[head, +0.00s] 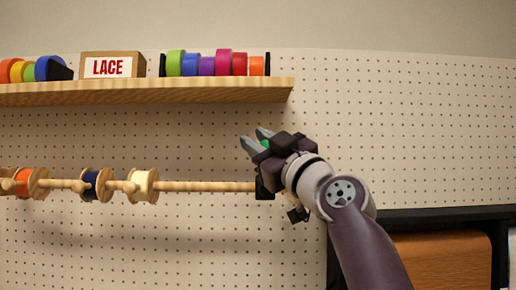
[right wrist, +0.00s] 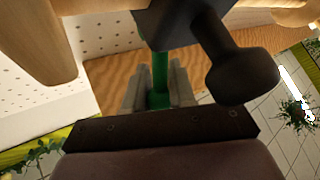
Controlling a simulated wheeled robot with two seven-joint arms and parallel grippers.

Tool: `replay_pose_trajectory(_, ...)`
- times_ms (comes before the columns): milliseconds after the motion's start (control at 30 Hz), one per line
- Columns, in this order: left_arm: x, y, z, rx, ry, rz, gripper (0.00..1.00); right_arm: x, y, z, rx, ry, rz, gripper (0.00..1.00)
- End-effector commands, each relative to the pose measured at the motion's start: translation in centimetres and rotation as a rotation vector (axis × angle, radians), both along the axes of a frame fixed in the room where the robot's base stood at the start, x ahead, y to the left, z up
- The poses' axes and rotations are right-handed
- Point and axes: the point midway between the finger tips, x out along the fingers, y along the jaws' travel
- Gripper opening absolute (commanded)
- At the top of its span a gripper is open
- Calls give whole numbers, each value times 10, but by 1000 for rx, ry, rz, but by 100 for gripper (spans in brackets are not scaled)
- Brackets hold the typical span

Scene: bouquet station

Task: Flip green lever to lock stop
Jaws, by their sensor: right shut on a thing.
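The green lever (right wrist: 160,72) stands between the two fingers of my right gripper (right wrist: 158,90) in the right wrist view; the gripper is shut on it. In the head view only a small green patch of the lever (head: 265,143) shows between the fingers of my right gripper (head: 256,139). The black stop (head: 263,188) sits at the right end of the wooden rod (head: 205,187), just below the gripper and partly hidden by it. My left gripper is not in view.
Spools with orange, navy and cream ribbon (head: 143,186) hang on the rod to the left. A wooden shelf (head: 150,92) above holds a LACE box (head: 108,66) and coloured rolls. A black-framed unit (head: 440,215) stands at the lower right. Pegboard right of my gripper is clear.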

Motion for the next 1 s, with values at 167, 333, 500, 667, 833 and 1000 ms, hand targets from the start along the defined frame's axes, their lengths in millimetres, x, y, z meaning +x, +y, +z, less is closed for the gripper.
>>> replay_pose_trajectory(167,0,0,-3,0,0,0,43,2,2,-6,-6,3,5,0)
replay_pose_trajectory(333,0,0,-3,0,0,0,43,3,3,-6,-7,4,5,0)
replay_pose_trajectory(500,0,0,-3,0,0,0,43,4,3,-7,-8,5,6,0)
replay_pose_trajectory(667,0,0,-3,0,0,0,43,3,2,-6,-6,3,5,50)
replay_pose_trajectory(833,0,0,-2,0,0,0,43,2,2,-4,-4,-1,3,50)
replay_pose_trajectory(1000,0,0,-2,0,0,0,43,1,1,-3,-3,-2,3,50)
